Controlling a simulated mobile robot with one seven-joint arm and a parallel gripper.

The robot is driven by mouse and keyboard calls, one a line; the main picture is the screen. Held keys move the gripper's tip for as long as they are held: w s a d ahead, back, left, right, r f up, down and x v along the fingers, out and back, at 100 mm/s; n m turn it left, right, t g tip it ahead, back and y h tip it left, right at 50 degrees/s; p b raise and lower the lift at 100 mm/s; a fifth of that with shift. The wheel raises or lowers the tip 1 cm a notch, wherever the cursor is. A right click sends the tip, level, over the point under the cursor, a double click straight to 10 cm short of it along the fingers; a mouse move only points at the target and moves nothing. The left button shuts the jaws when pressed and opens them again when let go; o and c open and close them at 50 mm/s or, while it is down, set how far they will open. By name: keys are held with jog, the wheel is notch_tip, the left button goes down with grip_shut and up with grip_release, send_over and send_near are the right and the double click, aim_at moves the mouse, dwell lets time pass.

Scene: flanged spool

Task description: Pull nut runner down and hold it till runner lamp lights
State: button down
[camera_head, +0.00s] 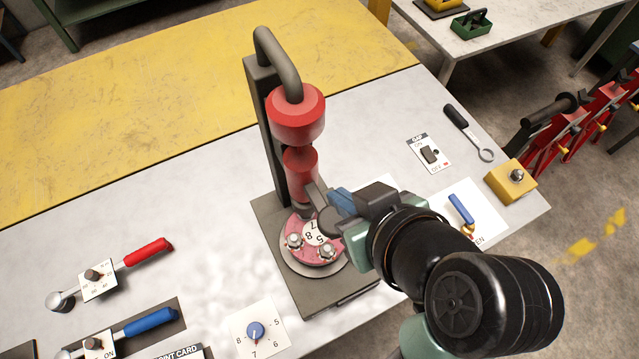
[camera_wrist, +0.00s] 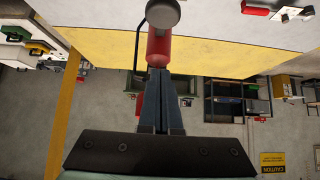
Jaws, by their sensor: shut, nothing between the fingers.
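The nut runner (camera_head: 298,115) is a red two-part cylinder on a dark upright stand, with a bent grey pipe at its top. Its lower red cylinder (camera_head: 300,165) ends just above a pink-red round flange (camera_head: 318,252) with a white numbered disc and nuts. My gripper (camera_head: 316,193) is shut and empty beside the runner's lower end, on its right. Contact cannot be told. In the wrist view my shut fingers (camera_wrist: 160,73) point at the red runner body (camera_wrist: 160,48), directly beyond the tips. I cannot pick out the runner lamp; my arm hides part of the bench.
A switch plate (camera_head: 429,153), a ring-ended tool (camera_head: 468,132) and a yellow button box (camera_head: 511,180) lie at right. A blue dial (camera_head: 256,330) and red (camera_head: 148,251) and blue (camera_head: 150,321) levers sit at front left. The yellow surface (camera_head: 150,100) behind is clear.

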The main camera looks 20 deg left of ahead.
jog(key=shift+w+a+f+b, duration=0.2)
jog(key=shift+f+b, duration=0.25)
jog(key=shift+b, duration=0.15)
jog(key=b, duration=0.7)
send_over(310, 188)
jog(key=s+d, duration=0.2)
notch_tip(310, 188, down, 6)
jog(key=shift+d+f, duration=0.15)
jog(key=shift+f, duration=0.1)
notch_tip(310, 188, down, 2)
jog(key=shift+w, duration=0.1)
jog(key=shift+f, duration=0.85)
